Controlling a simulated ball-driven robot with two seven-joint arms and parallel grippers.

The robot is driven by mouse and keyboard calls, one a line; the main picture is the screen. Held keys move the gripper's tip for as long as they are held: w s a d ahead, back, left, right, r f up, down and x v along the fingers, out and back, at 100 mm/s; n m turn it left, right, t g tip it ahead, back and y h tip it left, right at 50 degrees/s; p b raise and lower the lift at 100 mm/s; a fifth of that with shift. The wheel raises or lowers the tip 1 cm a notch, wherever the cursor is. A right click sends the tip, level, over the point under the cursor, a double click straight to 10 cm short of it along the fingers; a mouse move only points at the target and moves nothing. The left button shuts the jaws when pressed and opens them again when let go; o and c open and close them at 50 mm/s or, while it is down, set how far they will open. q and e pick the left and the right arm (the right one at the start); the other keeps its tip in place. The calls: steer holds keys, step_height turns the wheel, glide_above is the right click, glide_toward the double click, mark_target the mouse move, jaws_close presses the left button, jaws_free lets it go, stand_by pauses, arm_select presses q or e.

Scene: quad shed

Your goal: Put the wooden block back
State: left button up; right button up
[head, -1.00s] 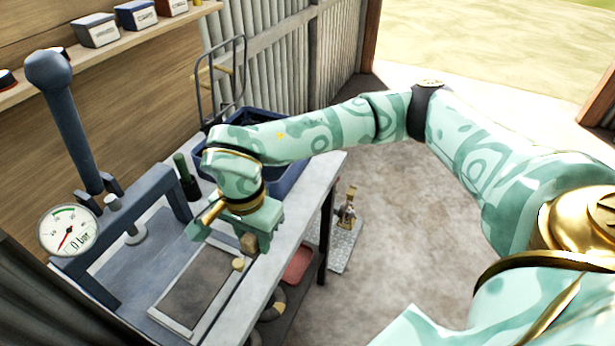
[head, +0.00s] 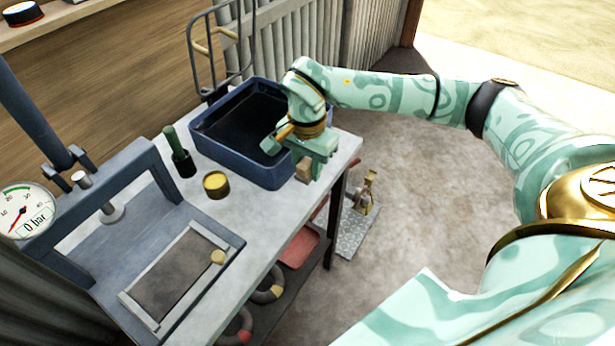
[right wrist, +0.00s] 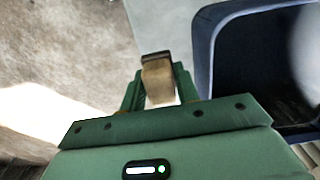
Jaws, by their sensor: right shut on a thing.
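The wooden block (head: 304,170) is a small tan block held between the fingers of my right gripper (head: 310,163). The gripper is shut on it near the front edge of the bench, just right of a blue bin. In the right wrist view the block (right wrist: 158,80) shows between the green fingers of the gripper (right wrist: 160,90), with a dark end. Part of the block is hidden by the fingers. My left gripper is not in view.
The blue bin (head: 228,158) holds dark contents. A yellow tin (head: 215,185), a green-handled tool (head: 178,152) and a press with a gauge (head: 25,210) stand on the bench (head: 255,215). Bench surface between tin and bin is clear.

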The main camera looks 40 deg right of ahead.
mark_target(309, 176)
steer(key=shift+w+d+f, duration=0.3)
steer(key=shift+f, duration=0.2)
steer(key=shift+w+d+f, duration=0.25)
steer(key=shift+f, duration=0.25)
step_height(309, 176, down, 4)
steer(key=shift+d+r+b, duration=0.1)
steer(key=shift+r+b, duration=0.15)
steer(key=shift+b, duration=0.7)
steer(key=shift+w+r, duration=0.1)
steer(key=shift+r, duration=0.05)
steer(key=o, duration=0.9)
steer(key=shift+o, duration=0.2)
step_height(309, 176, up, 12)
steer(key=p, duration=0.3)
steer(key=shift+p, duration=0.4)
